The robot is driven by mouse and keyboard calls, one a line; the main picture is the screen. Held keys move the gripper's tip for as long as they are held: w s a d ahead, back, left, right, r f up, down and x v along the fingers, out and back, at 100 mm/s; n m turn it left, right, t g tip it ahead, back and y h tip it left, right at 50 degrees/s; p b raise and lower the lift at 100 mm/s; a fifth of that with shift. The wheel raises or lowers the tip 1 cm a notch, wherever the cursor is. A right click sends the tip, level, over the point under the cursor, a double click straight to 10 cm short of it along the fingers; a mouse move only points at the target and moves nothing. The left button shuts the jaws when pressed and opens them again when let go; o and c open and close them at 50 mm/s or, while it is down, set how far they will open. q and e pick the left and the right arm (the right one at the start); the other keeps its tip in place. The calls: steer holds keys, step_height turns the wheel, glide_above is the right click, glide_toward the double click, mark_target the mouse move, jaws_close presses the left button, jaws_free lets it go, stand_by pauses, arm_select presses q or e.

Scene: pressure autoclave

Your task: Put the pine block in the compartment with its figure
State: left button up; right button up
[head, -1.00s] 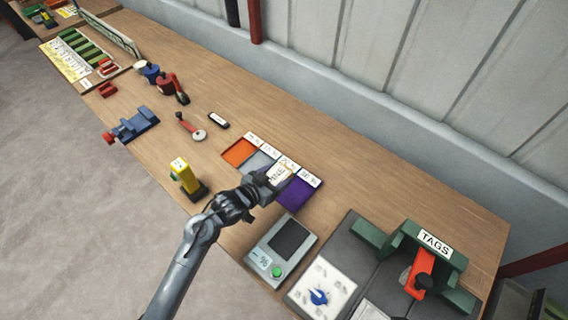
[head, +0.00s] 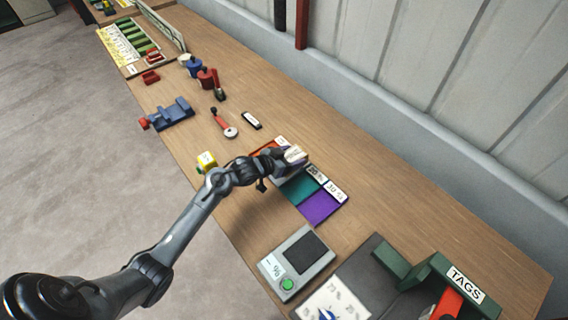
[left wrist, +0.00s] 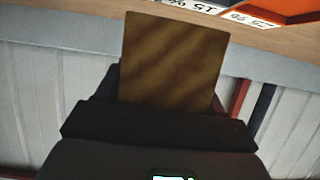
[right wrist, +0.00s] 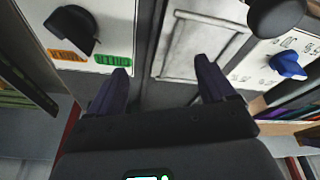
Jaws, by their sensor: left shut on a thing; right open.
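The pine block (head: 296,154) is pale on top in the head view; in the left wrist view it is a brown wood face (left wrist: 172,62). My left gripper (head: 282,160) is shut on it, over the far left part of the compartment row. The orange compartment (head: 264,151) is partly covered by the gripper. The teal compartment (head: 299,188) and purple compartment (head: 321,207) are clear and look empty. Labels at the row's back include 20 % (head: 316,172) and 30 % (head: 335,190); others are partly hidden. My right gripper (right wrist: 160,85) is open and empty.
A meter with a green button (head: 290,265) stands in front of the purple compartment. A green TAGS holder (head: 450,278) stands right. The right wrist view shows a black knob (right wrist: 75,28) and blue knob (right wrist: 288,65).

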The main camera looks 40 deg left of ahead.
arm_select(q)
steer(key=a+f, duration=0.2)
steer(key=a, duration=0.1)
steer(key=shift+s+a, duration=0.1)
steer(key=shift+a, duration=0.1)
arm_select(e)
steer(key=shift+f, duration=0.1)
arm_select(q)
steer(key=shift+f+b, duration=0.35)
steer(key=shift+f, duration=1.65)
arm_select(e)
steer(key=shift+a+f, duration=0.15)
steer(key=shift+f, duration=0.1)
arm_select(q)
steer(key=shift+f, duration=0.15)
arm_select(e)
steer(key=shift+f, duration=0.1)
